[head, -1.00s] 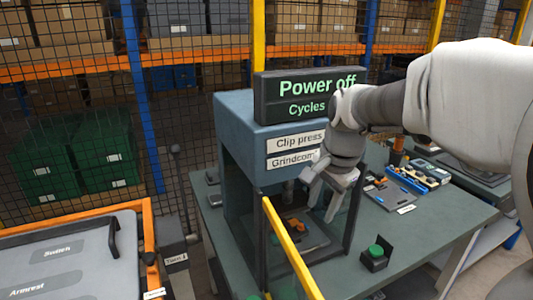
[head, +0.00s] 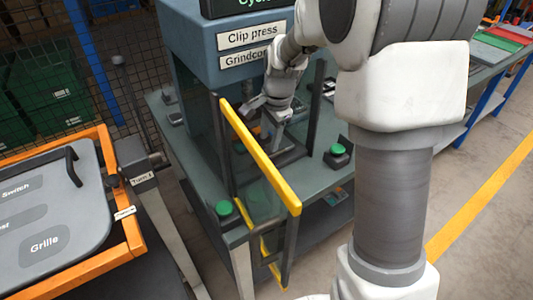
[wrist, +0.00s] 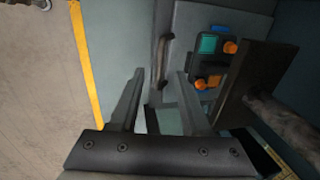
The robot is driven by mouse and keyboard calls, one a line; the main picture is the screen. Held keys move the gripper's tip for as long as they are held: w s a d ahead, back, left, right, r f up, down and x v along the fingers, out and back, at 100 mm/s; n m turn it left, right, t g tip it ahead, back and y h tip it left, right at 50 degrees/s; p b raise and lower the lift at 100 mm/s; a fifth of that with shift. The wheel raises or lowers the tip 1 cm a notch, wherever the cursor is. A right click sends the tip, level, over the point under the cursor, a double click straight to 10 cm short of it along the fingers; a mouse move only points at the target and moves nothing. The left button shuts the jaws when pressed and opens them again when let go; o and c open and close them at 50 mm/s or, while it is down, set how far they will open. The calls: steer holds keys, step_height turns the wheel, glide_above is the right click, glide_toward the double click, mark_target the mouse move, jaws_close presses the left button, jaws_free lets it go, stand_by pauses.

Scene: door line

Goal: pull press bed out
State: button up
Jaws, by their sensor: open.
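The clip press (head: 190,40) is a blue-grey box on the bench. In the wrist view the press bed (wrist: 215,18) is a flat grey plate with a bar handle (wrist: 162,58) along its edge. It carries a dark fixture with teal, blue and orange parts (wrist: 208,62). My gripper (head: 268,112) is at the press opening. In the wrist view my gripper (wrist: 159,75) is open and empty. The handle appears between its two fingers, but whether it is at their depth I cannot tell. In the head view my arm and the press frame hide most of the bed.
A yellow-edged guard (head: 262,160) stands at the front of the press. Green buttons (head: 338,150) and (head: 224,208) sit on the bench (head: 180,140). An orange-framed trolley (head: 115,215) is at the left. The floor (head: 490,130) at the right is open.

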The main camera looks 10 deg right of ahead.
steer(key=f, duration=0.4)
steer(key=w+f, duration=0.1)
steer(key=f, duration=0.1)
steer(key=shift+w+a+f, duration=0.1)
steer(key=shift+a+f, duration=0.15)
steer(key=shift+f, duration=0.1)
jaws_close()
stand_by(1.1)
